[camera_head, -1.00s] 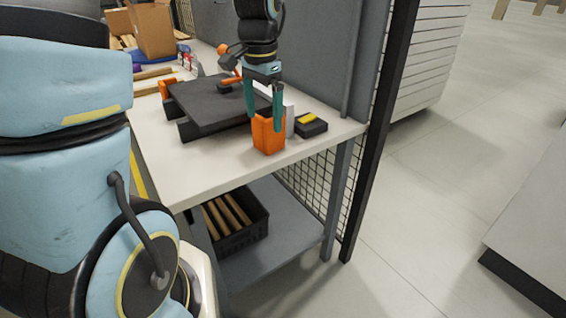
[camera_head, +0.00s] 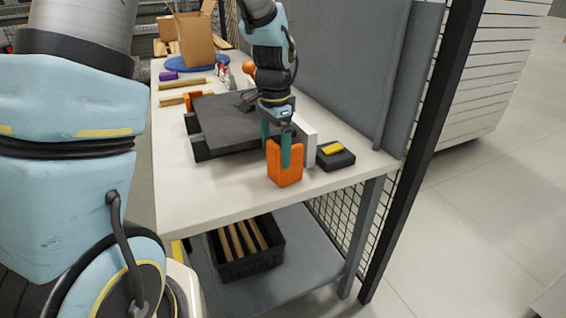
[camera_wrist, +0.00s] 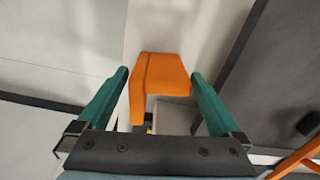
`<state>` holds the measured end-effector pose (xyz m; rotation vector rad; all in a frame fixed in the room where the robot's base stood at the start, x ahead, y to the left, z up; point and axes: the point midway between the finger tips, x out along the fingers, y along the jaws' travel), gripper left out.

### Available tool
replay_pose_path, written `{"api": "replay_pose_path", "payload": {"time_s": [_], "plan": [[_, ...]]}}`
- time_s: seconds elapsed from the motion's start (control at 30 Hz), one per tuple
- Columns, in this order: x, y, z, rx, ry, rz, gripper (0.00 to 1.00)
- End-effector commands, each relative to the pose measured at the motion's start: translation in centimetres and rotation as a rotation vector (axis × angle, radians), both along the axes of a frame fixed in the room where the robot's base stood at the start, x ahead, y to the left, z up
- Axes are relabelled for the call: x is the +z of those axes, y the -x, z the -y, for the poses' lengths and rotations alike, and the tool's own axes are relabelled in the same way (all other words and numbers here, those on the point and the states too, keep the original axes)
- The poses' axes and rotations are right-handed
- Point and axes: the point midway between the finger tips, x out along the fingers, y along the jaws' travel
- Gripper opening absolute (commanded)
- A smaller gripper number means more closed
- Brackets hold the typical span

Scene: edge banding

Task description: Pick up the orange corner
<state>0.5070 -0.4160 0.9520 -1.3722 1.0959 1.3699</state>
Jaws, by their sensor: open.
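The orange corner (camera_head: 285,165) stands upright near the front right edge of the white table, beside a dark grey board. My gripper (camera_head: 277,152) is open, with its two green fingers pointing down at the top of the orange corner. One finger covers part of the corner in the head view. In the wrist view the orange corner (camera_wrist: 160,80) lies between the two spread fingers, with a gap to each fingertip. I cannot tell exactly how deep the fingers reach around it.
The dark board (camera_head: 235,120) lies left of the corner, with another orange corner (camera_head: 194,98) at its far left. A white block (camera_head: 310,145) and a black box with a yellow top (camera_head: 335,157) stand to the right. A grey wall panel (camera_head: 350,60) rises behind.

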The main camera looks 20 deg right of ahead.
Motion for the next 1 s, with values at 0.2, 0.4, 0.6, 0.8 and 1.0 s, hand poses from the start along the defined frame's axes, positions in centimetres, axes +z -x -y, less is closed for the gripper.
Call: {"api": "replay_pose_path", "payload": {"time_s": [0.2, 0.4, 0.6, 0.8, 1.0], "plan": [[-3.0, 0.0, -0.1, -0.001, -0.004, -0.005, 1.00], [-4.2, 0.0, -0.1, 0.000, -0.001, -0.001, 1.00], [-4.2, 0.0, -0.1, 0.000, 0.000, -0.001, 0.97], [-4.2, 0.0, -0.1, 0.000, 0.000, -0.001, 0.74], [-4.2, 0.0, -0.1, 0.000, 0.000, -0.001, 0.52]]}}
